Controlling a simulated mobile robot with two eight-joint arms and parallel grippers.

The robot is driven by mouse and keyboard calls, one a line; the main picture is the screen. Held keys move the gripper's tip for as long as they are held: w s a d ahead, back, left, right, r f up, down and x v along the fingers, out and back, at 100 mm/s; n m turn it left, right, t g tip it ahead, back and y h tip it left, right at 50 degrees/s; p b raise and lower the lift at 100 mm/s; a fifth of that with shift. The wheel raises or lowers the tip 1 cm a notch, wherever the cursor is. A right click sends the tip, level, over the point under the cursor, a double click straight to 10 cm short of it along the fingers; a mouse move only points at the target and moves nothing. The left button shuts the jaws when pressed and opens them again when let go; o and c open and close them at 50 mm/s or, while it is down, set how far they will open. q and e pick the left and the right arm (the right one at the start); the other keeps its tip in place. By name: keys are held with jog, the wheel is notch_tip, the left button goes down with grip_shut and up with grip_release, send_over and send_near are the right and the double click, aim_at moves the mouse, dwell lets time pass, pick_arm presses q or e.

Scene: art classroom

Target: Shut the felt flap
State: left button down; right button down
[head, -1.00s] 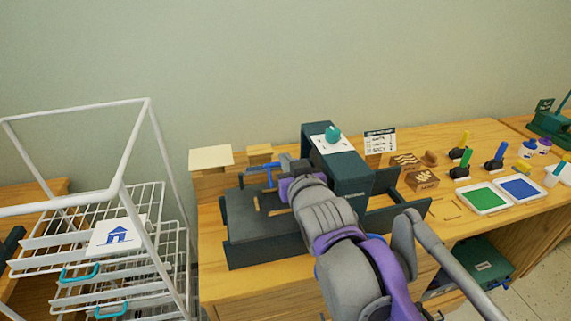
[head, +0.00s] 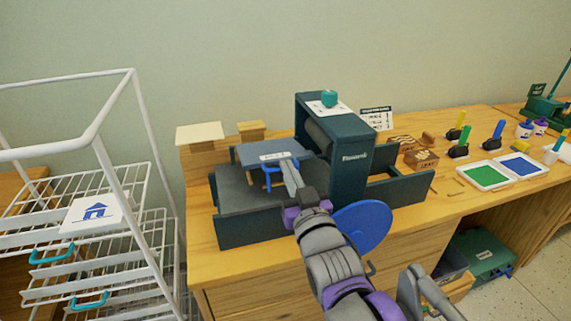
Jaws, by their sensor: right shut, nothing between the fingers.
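A slate-blue panel (head: 272,152) with a white label, which looks like the felt flap, is above the dark bed (head: 233,190) of the green press. It appears raised and tilted, with a blue bar or handle (head: 267,182) below its front edge. My right gripper (head: 288,170) is shut and empty. Its fingers reach up to the panel's front right edge; I cannot tell whether they touch it. My right wrist hides part of the bed's front right. My left gripper is not in view.
The press housing (head: 348,165) rises right of the flap, with a blue wheel (head: 362,226) at its front. A white wire rack (head: 150,185) stands left.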

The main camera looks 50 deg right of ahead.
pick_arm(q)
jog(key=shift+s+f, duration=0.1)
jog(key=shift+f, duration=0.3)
pick_arm(e)
jog(key=shift+s+a+f, duration=0.1)
jog(key=shift+s+f, duration=0.05)
jog(key=shift+f, duration=2.1)
pick_arm(q)
jog(key=shift+b, duration=0.3)
pick_arm(e)
jog(key=shift+f, duration=0.1)
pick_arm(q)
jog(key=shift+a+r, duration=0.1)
